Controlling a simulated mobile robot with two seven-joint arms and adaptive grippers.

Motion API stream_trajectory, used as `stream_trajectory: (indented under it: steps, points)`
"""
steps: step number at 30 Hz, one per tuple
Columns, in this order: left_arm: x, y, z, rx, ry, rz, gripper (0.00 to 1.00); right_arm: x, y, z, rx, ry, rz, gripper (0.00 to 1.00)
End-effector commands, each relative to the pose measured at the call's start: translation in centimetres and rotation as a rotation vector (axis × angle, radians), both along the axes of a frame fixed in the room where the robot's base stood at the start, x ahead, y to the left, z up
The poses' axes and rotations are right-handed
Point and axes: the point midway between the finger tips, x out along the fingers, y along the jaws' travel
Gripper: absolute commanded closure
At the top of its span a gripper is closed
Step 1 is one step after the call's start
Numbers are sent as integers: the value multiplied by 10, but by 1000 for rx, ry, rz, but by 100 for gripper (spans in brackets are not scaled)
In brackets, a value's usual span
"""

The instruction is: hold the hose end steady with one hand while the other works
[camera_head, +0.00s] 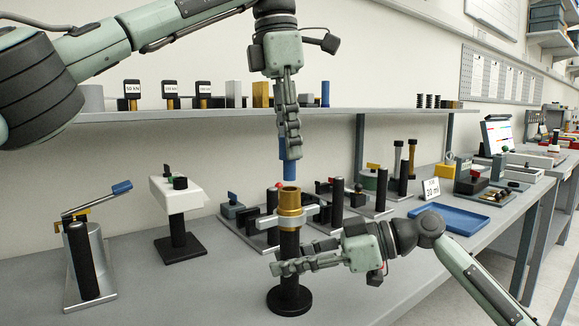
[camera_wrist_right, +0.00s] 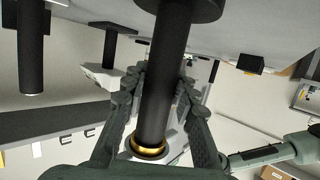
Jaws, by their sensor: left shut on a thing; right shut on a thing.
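A black upright post (camera_head: 289,246) with a brass socket (camera_head: 289,203) on top and a silver clamp ring stands on a round black base. My right gripper (camera_head: 280,268) is shut on the post below the ring. In the right wrist view the post (camera_wrist_right: 168,70) runs between both fingers, and a brass ring (camera_wrist_right: 149,146) shows at its end. My left gripper (camera_head: 291,150) points down and is shut on a blue cylinder (camera_head: 288,171). The cylinder is upright, just above the brass socket, with its upper part hidden by the fingers. Nothing in view is plainly a hose.
A shelf (camera_head: 220,120) with labelled blocks and cylinders runs behind. A white-topped stand (camera_head: 179,195) and a silver lever device (camera_head: 88,262) stand at left. Several small fixtures crowd the bench behind the post. A blue tray (camera_head: 449,218) lies at right.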

Motion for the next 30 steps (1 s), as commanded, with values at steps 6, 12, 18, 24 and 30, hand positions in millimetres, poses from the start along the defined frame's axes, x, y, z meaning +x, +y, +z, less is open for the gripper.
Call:
stream_trajectory:
  steps: [6, 12, 18, 24, 30]
  points:
    - [0, 1, -29, 1, 2, 0, 100, 0, 0, 0, 0, 1, 0, 100]
    - [-1, 0, -44, 0, 1, 0, 100, 0, 0, 0, 0, 1, 0, 100]
    - [0, 0, -44, 0, 1, 1, 100, 0, 0, 0, -1, 1, 0, 100]
    - [0, 0, -46, 0, 1, 1, 61, 0, 0, 0, -1, 1, 0, 100]
    - [0, 0, -46, 0, 1, 1, 51, 0, 0, 0, -1, 1, 1, 100]
